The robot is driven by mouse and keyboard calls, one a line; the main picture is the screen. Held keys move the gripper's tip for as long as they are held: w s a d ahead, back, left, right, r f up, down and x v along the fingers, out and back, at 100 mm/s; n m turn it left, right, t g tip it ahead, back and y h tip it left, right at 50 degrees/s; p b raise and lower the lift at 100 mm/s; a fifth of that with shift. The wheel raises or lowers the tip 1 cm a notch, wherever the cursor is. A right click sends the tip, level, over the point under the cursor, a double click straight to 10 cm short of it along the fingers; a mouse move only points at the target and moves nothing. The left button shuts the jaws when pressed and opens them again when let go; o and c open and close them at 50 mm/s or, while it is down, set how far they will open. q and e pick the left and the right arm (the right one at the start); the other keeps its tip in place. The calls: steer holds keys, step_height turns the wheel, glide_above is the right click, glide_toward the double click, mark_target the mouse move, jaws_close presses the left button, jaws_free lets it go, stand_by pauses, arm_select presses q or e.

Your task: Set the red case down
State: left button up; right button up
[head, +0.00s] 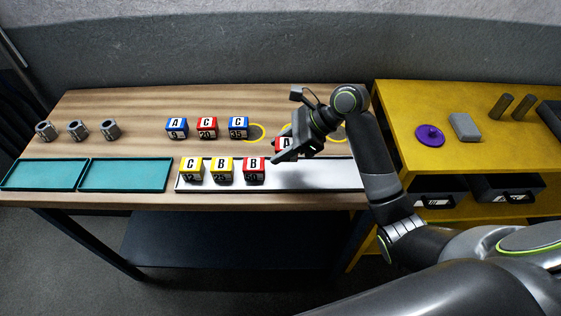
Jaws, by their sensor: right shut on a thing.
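My right gripper (282,156) is shut on a red case marked A (284,143), just behind the white tray's back edge in the head view. Fingers and hand cover much of the case, and I cannot tell whether its base touches anything. Two yellow rings are marked on the wooden table: one ring (263,134) beside the blue case marked C 35, another ring (344,136) partly behind my arm. The white tray (318,176) holds a row of cases at its left: yellow C, yellow B and red B (254,175). My left gripper is out of view.
A back row holds blue A (176,131), red C (207,131) and blue C (238,131) cases. Several grey metal parts (78,131) stand behind two empty teal trays (125,175). A yellow bench (400,110) with a purple disc (430,135) stands at right. The white tray's right part is bare.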

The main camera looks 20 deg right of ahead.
steer(key=shift+s+a+f, duration=0.1)
steer(key=shift+s+f, duration=0.1)
steer(key=shift+f, duration=0.4)
steer(key=shift+s+a+f, duration=0.1)
steer(key=shift+s+f, duration=0.05)
steer(key=shift+f, duration=0.75)
steer(key=shift+w+f, duration=0.2)
steer(key=shift+f, duration=1.7)
steer(key=o, duration=0.6)
steer(key=shift+f, duration=0.1)
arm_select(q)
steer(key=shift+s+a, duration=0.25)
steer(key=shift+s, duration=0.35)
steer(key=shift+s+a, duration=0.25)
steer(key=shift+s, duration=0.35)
arm_select(e)
steer(key=o, duration=0.5)
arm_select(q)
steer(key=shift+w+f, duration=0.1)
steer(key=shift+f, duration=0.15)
arm_select(e)
steer(key=v, duration=1.2)
